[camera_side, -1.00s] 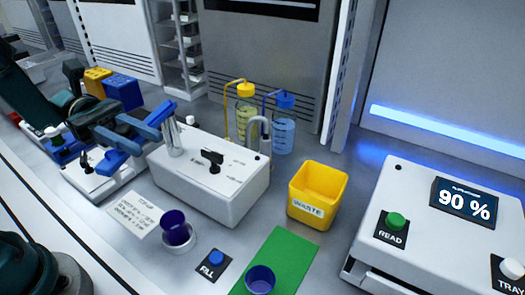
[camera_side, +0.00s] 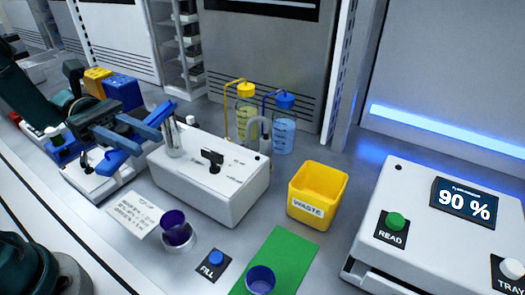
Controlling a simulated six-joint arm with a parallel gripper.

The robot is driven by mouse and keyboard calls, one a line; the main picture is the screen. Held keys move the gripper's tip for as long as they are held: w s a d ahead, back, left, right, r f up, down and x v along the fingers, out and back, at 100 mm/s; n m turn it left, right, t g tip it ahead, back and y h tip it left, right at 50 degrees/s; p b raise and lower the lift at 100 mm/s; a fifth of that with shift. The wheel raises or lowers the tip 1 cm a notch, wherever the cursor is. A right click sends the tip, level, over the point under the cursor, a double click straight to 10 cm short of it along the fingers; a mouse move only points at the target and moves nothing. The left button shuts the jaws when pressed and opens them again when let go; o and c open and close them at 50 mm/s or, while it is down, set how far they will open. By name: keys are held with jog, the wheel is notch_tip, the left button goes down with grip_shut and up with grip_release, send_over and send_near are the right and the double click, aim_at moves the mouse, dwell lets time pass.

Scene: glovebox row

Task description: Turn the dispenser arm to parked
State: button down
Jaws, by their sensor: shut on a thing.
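The dispenser is a white box (camera_side: 215,195) with a black knob (camera_side: 212,160) on its sloped top. A tapered grey upright piece (camera_side: 174,140) stands at the box's left end. My gripper (camera_side: 158,130), with blue fingers, is at that left end, shut on what appears to be the grey upright piece. The exact contact is hard to make out. My gripper is well left of the hooked spout and apart from the black knob.
A purple cup (camera_side: 176,227) stands before the box, beside a printed note (camera_side: 135,214) and a FILL button (camera_side: 215,259). Another cup (camera_side: 260,279) is on a green mat (camera_side: 279,252). A yellow waste bin (camera_side: 316,192), two bottles and a white reader (camera_side: 420,240) are to the right.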

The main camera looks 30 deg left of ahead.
jog(key=shift+s+a+m+g, duration=0.2)
jog(key=shift+a+m+g, duration=0.2)
jog(key=shift+g, duration=0.2)
jog(key=shift+s+a+m+g, duration=0.2)
jog(key=shift+a+m+g, duration=0.2)
jog(key=shift+g, duration=0.2)
jog(key=c, duration=0.6)
grip_release()
jog(key=shift+d, duration=0.1)
